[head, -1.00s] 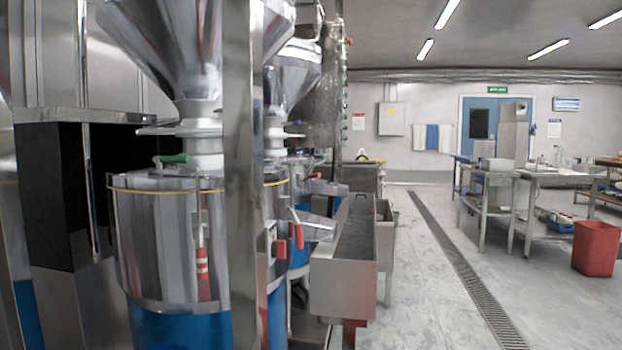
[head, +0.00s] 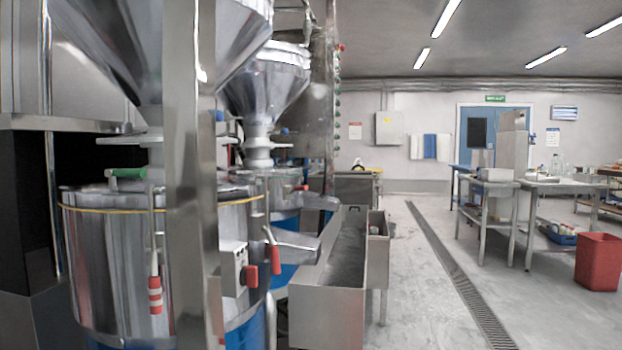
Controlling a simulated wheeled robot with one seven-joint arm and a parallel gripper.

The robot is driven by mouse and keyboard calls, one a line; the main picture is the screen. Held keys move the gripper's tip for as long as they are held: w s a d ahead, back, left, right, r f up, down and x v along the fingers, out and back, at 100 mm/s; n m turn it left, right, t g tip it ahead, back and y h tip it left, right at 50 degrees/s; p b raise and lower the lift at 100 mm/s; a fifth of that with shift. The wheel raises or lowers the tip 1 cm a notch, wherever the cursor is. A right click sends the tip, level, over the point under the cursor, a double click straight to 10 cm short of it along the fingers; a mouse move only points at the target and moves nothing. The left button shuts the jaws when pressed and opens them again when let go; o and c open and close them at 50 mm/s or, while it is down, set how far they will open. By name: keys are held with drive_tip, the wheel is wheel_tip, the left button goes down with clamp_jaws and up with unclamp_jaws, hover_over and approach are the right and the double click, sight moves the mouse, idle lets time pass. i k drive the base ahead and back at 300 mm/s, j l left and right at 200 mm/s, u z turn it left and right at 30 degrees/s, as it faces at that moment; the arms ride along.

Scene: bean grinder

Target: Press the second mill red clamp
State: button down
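The near mill (head: 105,255) stands at the left, a steel drum with a yellow band and a blue lower part. A red-and-white clamp handle (head: 155,290) hangs on its front, and a green handle (head: 126,173) lies on its lid. My gripper is not in view.
A steel post (head: 190,120) stands in front of the near mill. A steel trough (head: 325,310) juts into the aisle beside the mills. The floor right of it is open, with a drain grate (head: 450,270). Tables and a red bin (head: 597,261) stand at the right.

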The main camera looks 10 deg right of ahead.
sight(305, 188)
drive_tip(key=i+l, duration=1.65)
drive_tip(key=l, duration=0.3)
drive_tip(key=i+l, duration=0.85)
drive_tip(key=l+u, duration=0.1)
drive_tip(key=u, duration=1.2)
